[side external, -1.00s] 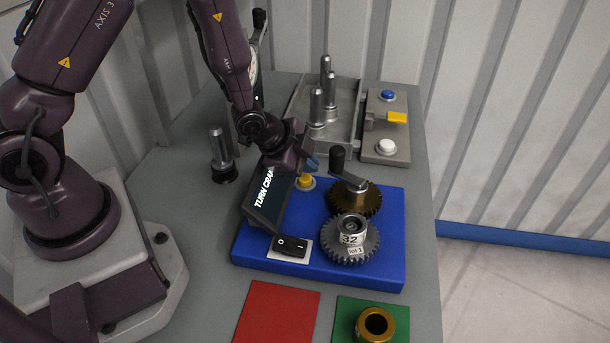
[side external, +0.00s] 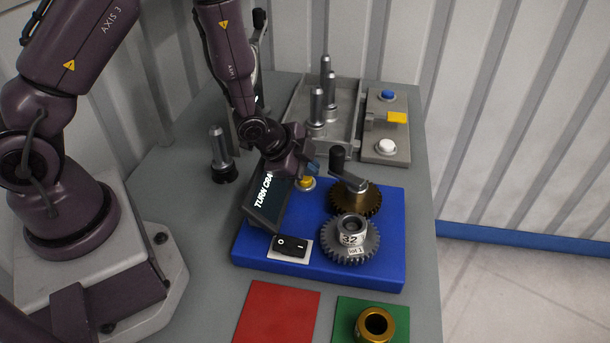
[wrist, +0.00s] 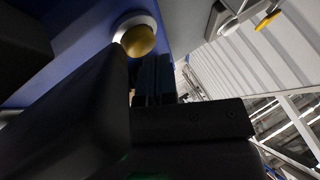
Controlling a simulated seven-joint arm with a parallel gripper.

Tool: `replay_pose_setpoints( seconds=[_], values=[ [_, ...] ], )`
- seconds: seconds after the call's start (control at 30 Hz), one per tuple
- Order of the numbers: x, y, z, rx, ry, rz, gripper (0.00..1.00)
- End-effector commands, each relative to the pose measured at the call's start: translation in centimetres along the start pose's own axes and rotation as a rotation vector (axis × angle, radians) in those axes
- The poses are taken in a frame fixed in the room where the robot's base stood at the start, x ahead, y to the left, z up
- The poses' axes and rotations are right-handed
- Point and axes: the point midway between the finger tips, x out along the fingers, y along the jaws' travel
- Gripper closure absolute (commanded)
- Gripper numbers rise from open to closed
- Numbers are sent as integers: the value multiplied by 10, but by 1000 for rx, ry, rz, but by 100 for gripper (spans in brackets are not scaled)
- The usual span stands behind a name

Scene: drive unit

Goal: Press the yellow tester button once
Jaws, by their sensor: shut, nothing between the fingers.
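The yellow tester button (side external: 306,183) sits in a pale round collar on the blue base, behind the display box (side external: 266,199) that reads "TURN CRA…". In the wrist view the button (wrist: 138,41) and its white ring show just beyond my fingers. My gripper (side external: 313,169) is shut and empty, with its fingertips at the top of the button in the side view. I cannot tell whether they touch it, or whether the button is pushed down. The gripper (wrist: 152,78) also shows in the wrist view, partly hidden by a dark block.
A crank (side external: 346,170) on a bronze gear (side external: 355,199) stands close right of the button. A grey gear (side external: 350,241) and a black rocker switch (side external: 291,246) are in front. A tray with several metal posts and a panel (side external: 393,150) with blue and white buttons stand behind.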

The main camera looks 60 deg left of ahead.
Motion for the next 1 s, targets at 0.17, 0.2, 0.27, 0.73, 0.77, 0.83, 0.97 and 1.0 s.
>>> replay_pose_setpoints(
  seconds=[0.17,0.2,0.27,0.73,0.77,0.83,0.97,1.0],
  values=[
    [2,3,5,0,-10,6,100],
    [3,4,5,0,-11,7,100],
    [3,4,6,0,-13,8,100],
    [7,7,13,1,-24,12,100],
    [7,7,13,1,-24,12,100],
    [7,7,13,1,-24,12,100],
    [7,7,13,1,-24,12,100],
    [7,7,13,1,-24,12,100]
  ],
)
